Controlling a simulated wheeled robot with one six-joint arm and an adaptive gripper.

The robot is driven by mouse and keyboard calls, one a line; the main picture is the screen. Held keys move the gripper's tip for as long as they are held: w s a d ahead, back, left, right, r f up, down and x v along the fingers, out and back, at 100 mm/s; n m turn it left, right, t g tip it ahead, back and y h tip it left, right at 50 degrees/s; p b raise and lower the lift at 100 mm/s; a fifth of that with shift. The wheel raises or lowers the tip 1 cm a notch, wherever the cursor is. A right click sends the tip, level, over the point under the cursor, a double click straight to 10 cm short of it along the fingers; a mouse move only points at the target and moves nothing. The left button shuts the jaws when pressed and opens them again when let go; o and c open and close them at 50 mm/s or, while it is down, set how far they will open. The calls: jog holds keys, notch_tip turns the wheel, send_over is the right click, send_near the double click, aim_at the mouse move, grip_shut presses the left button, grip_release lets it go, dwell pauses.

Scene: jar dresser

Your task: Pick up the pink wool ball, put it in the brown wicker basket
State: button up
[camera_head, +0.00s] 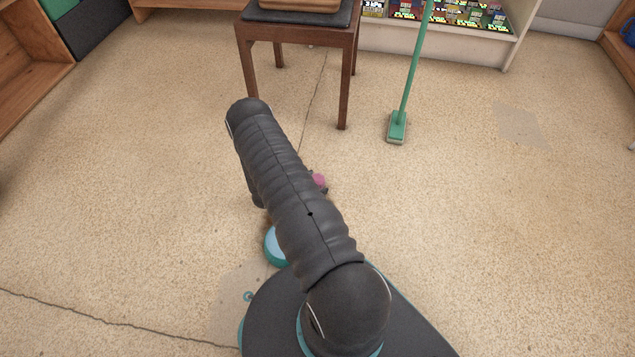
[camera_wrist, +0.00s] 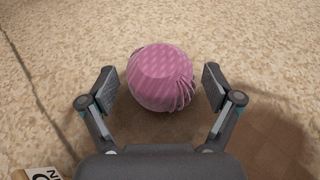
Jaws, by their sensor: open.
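The pink wool ball (camera_wrist: 160,77) lies on the speckled floor in the wrist view, between the tips of my gripper (camera_wrist: 159,88). My gripper is open, with one finger on each side of the ball and a small gap at each side. In the head view only a bit of the pink ball (camera_head: 319,180) shows, to the right of my dark arm, which hides most of my gripper. I cannot make out the brown wicker basket for certain in either view.
A stool (camera_head: 297,22) with a dark seat stands at the back, with something tan on it. A green broom (camera_head: 398,127) stands to its right, before a low display case (camera_head: 440,40). Wooden shelving (camera_head: 28,60) is at the left. Open floor lies left and right.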

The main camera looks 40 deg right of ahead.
jog(key=shift+d+f, duration=0.1)
jog(key=shift+d, duration=0.1)
jog(key=c, duration=1.3)
jog(key=shift+o, duration=0.2)
